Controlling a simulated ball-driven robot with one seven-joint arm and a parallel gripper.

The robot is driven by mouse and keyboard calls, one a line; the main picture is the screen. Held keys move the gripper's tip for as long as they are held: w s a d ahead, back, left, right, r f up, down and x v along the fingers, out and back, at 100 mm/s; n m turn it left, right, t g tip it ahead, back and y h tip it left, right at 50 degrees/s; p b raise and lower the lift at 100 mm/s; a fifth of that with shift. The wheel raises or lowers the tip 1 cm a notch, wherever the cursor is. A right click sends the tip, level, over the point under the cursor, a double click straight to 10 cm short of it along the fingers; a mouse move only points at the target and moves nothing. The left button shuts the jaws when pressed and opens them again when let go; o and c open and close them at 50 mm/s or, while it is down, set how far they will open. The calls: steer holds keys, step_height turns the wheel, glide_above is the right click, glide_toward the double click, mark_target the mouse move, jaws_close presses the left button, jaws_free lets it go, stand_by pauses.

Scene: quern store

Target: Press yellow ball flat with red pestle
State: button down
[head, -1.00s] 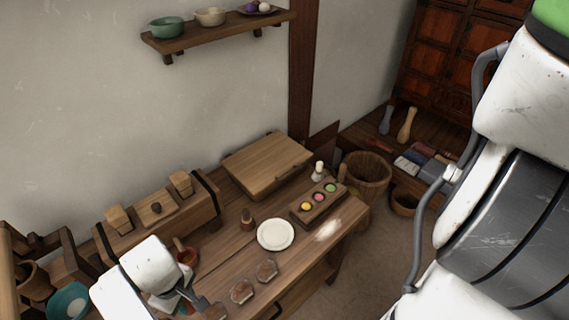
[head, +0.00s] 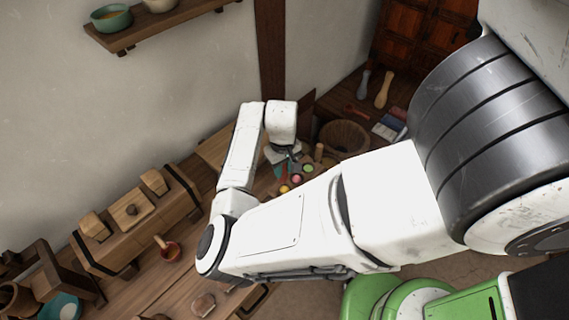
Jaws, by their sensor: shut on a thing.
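The yellow ball (head: 284,189) sits at the near left end of the wooden block, in line with a pink ball (head: 296,179) and a green ball (head: 308,168). My gripper (head: 287,168) points down just above the yellow ball. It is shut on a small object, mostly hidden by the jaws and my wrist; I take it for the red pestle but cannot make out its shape. I cannot tell whether it touches the ball. My forearm hides most of the block and the white plate.
A reddish bowl with a wooden handle in it (head: 170,252) stands on the table at left. A wooden tub (head: 344,138) stands beyond the block. A shelf with bowls (head: 150,22) is on the wall.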

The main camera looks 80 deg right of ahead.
mark_target(286, 179)
steer(key=shift+s+d+f, duration=0.1)
steer(key=shift+s+d, duration=0.1)
steer(key=shift+s, duration=0.2)
steer(key=shift+f+b, duration=2)
steer(key=shift+f, duration=0.5)
steer(key=shift+a+p, duration=0.1)
steer(key=shift+p, duration=0.3)
steer(key=shift+f, duration=0.15)
steer(key=shift+f, duration=0.25)
steer(key=shift+r, duration=0.25)
steer(key=shift+f+p, duration=0.65)
steer(key=shift+r+p, duration=0.2)
steer(key=shift+p, duration=0.25)
